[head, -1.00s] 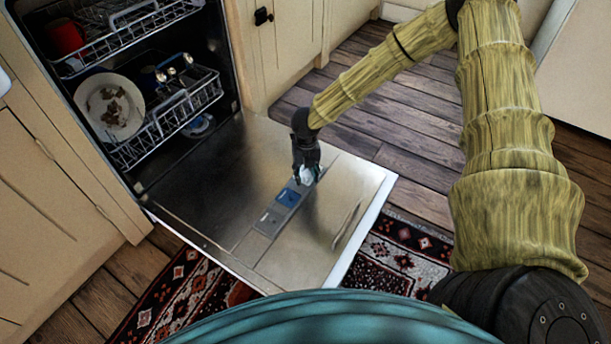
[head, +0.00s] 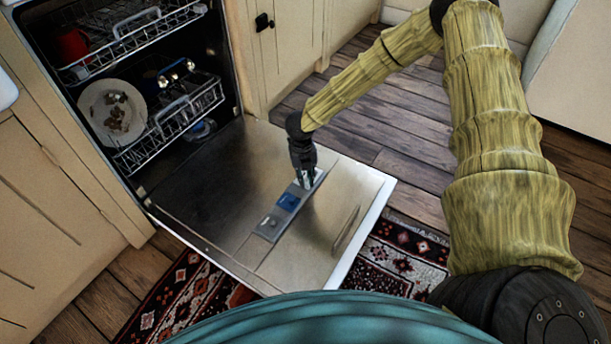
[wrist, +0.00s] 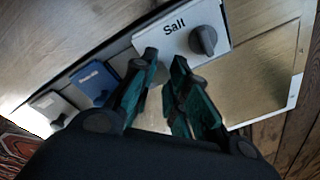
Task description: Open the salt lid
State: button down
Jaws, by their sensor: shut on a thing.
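The salt lid (wrist: 182,36) is a pale panel marked "Salt" with a dark round knob (wrist: 203,40) at its right. It belongs to the dispenser strip (head: 272,234) on the inside of the lowered dishwasher door. My gripper (wrist: 166,62) points down at the strip, its green-black fingertips at the lid's near edge. The fingers are shut on the salt lid with a narrow gap between them. The lid looks somewhat raised from the strip, but how far it is open is hard to tell. In the head view my gripper (head: 305,182) hides most of the lid.
The strip also has a blue lid (head: 289,202) and a grey lid (wrist: 52,105). The open dishwasher door (head: 215,200) lies flat, mostly clear. Racks (head: 170,120) behind hold a dirty plate (head: 112,118) and a red cup (head: 72,45). A patterned rug (head: 180,300) lies beneath.

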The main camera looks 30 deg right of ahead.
jog(key=shift+w+a+r+g+h+p, duration=0.3)
jog(key=shift+g+p, duration=0.35)
jog(key=shift+p, duration=0.55)
jog(key=shift+w+a+r+g+h+p, duration=0.1)
jog(key=shift+r+g+h+p, duration=0.25)
jog(key=shift+g+p, duration=0.6)
jog(key=shift+w+a+g+h+p, duration=0.4)
jog(key=shift+w+g+h+p, duration=0.25)
jog(key=shift+g+h+p, duration=0.35)
jog(key=w+g+h+b, duration=0.1)
jog(key=w+a+g+b, duration=0.1)
jog(key=g, duration=0.1)
jog(key=shift+a+f+g+h, duration=0.1)
jog(key=shift+f+g+h, duration=0.1)
jog(key=shift+g+h, duration=0.15)
jog(key=g+b, duration=0.1)
jog(key=b, duration=0.1)
jog(key=w+g+h+b, duration=0.1)
jog(key=shift+a+f+b, duration=0.1)
jog(key=shift+a+b, duration=0.25)
jog(key=b, duration=0.1)
jog(key=g+h+b, duration=0.1)
jog(key=shift+w+a+f+b, duration=0.1)
jog(key=shift+w+a+b, duration=0.05)
jog(key=shift+w+b, duration=0.15)
jog(key=shift+w+a+g+b, duration=0.15)
jog(key=shift+g+b, duration=0.3)
jog(key=shift+b, duration=0.35)
